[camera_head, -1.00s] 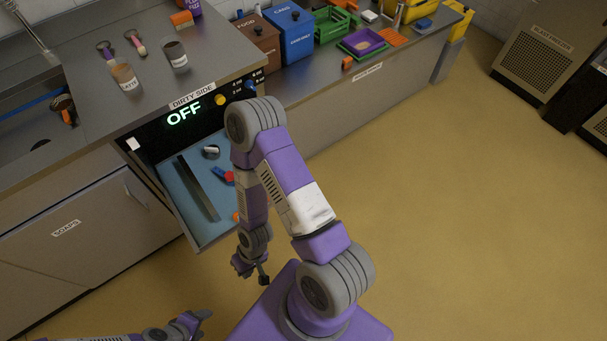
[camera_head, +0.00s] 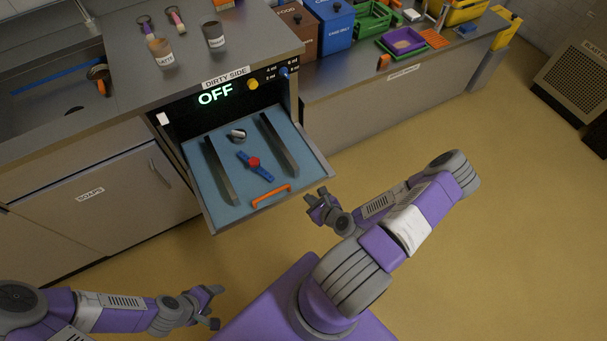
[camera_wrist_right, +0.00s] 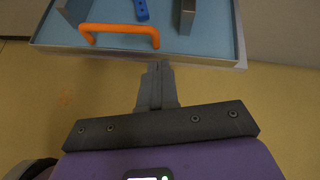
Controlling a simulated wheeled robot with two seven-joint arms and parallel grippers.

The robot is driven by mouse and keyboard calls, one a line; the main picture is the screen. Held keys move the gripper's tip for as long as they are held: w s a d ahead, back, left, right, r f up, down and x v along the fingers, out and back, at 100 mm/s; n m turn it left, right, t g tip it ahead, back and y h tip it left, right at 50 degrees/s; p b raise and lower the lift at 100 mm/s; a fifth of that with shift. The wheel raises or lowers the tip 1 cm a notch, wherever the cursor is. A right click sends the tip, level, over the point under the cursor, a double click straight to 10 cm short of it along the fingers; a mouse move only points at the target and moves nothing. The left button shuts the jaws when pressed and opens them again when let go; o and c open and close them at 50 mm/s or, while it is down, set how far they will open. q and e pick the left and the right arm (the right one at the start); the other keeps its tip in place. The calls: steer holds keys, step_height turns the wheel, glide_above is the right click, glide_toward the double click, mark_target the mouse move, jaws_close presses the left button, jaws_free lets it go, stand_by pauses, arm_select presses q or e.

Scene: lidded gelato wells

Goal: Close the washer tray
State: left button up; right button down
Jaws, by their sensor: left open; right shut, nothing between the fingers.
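The washer tray (camera_head: 224,213) is pulled out of the washer under the "DIRTY SIDE" label. It has a blue floor, two grey rails, a blue bar with a red knob (camera_head: 254,162), a dark grey and white round item (camera_head: 237,135), and an orange handle (camera_head: 271,196) at its front. My right gripper (camera_head: 318,201) is just right of the tray's front corner, apart from the handle. In the right wrist view its shut, empty fingers (camera_wrist_right: 158,72) point at the tray's front edge below the orange handle (camera_wrist_right: 120,32). My left gripper (camera_head: 214,306) is open and empty at the lower left, away from the tray.
The counter above holds a cup (camera_head: 213,36) and a jar (camera_head: 161,53). A counter with bins (camera_head: 333,27) stands to the right. The yellow floor (camera_head: 470,230) to the right is clear.

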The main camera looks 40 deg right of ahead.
steer(key=w+d+f+m+b, duration=0.1)
steer(key=w+d, duration=0.1)
steer(key=w, duration=0.1)
steer(key=w+d+f+m+h+b, duration=0.1)
steer(key=w+d+f, duration=0.1)
steer(key=w, duration=0.1)
steer(key=w+d+f+m+b, duration=0.1)
steer(key=w+d+b, duration=0.1)
steer(key=w, duration=0.2)
steer(key=shift+d+f+h, duration=0.15)
steer(key=shift+d+h, duration=0.05)
steer(key=shift+h, duration=0.1)
steer(key=shift+w+d, duration=0.15)
steer(key=shift+w, duration=0.3)
steer(key=shift+w, duration=0.1)
